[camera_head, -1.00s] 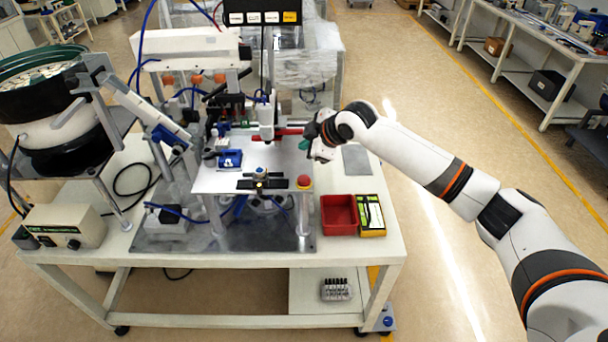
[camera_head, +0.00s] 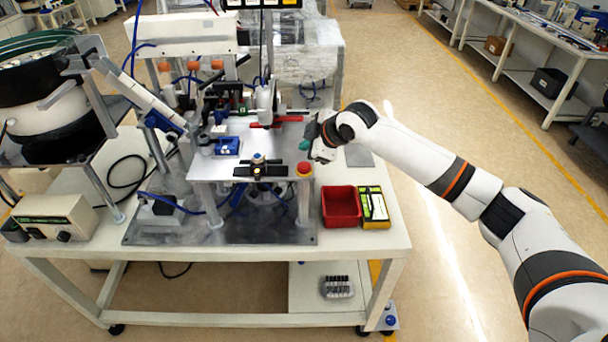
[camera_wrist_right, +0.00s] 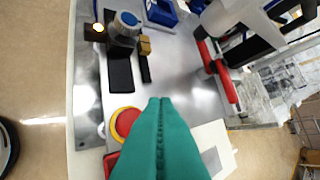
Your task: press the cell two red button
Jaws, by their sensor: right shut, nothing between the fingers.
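The red button (camera_head: 304,168) is a round red mushroom head on a yellow base, at the front right corner of the raised metal plate (camera_head: 222,172). It also shows in the right wrist view (camera_wrist_right: 126,122), just left of the fingertips and partly covered by the fingers. My right gripper (camera_head: 304,144) has green fingers, shut and empty, above and behind the button in the head view. The fingers (camera_wrist_right: 159,101) fill the bottom middle of the wrist view. I see no contact with the button. My left gripper is out of view.
A black panel with a blue-topped knob (camera_head: 258,159) sits left of the button. A red bin (camera_head: 341,222) and a yellow-black box (camera_head: 374,210) stand right of the plate on the white table (camera_head: 345,252). A red bar (camera_head: 277,122) lies behind.

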